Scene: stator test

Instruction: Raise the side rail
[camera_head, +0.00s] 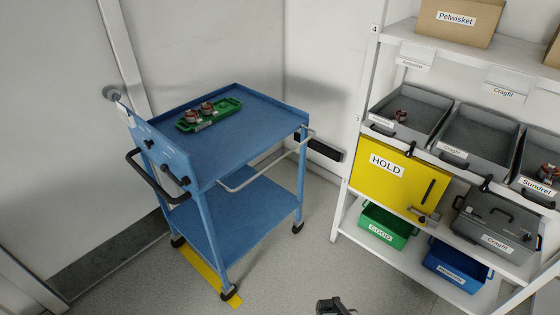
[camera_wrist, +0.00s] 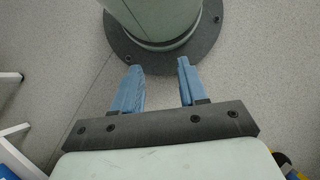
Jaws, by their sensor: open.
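The blue cart (camera_head: 255,108) stands left of centre in the head view. A pale metal side rail (camera_head: 262,168) runs along its near right side, just below the top tray's edge and held out a little from it. The rail's ends meet the cart near the front corner and the right rear corner. My gripper (camera_wrist: 160,66) is open in the wrist view, its two blue fingers apart with nothing between them. It points at the floor beside my own base, away from the cart. The rail is not in the wrist view.
A green tray (camera_head: 212,115) with parts sits on the cart top. A dark push handle (camera_head: 150,180) sticks out at left. White shelving (camera_head: 350,195) with grey bins and a yellow HOLD panel (camera_head: 395,178) stands at right. Floor between cart and shelving is mostly clear.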

